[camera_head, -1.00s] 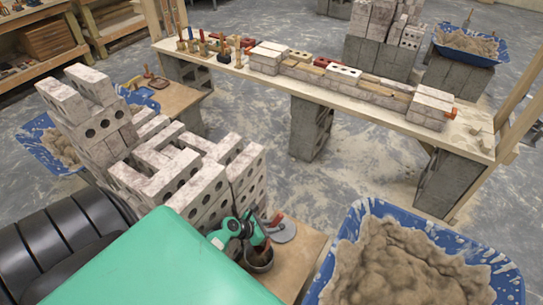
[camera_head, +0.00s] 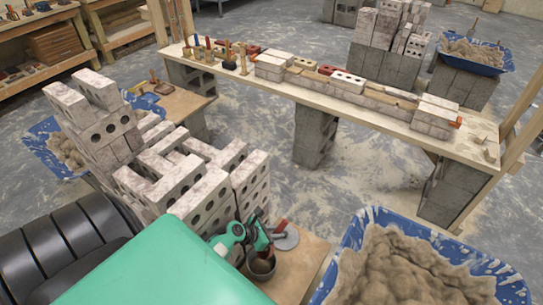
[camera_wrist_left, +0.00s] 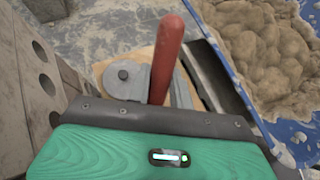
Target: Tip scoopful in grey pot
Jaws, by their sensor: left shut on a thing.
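The grey pot (camera_head: 262,268) stands on a wooden board at the bottom middle of the head view. My left gripper (camera_head: 262,243) is right above it, shut on a tool with a red handle. The red handle (camera_wrist_left: 167,58) rises from the jaws in the left wrist view. The tool's scoop end is hidden, so I cannot tell how it is tilted or whether mortar is on it. The pot's inside looks dark and is partly covered by the gripper. My right gripper is not in view.
A blue tub (camera_head: 372,216) heaped with mortar stands at the right of the pot. Stacked pale bricks (camera_head: 195,180) rise close on the left. A flat grey round thing (camera_wrist_left: 125,78) lies on the board (camera_head: 310,262). A long bench (camera_head: 335,100) crosses behind.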

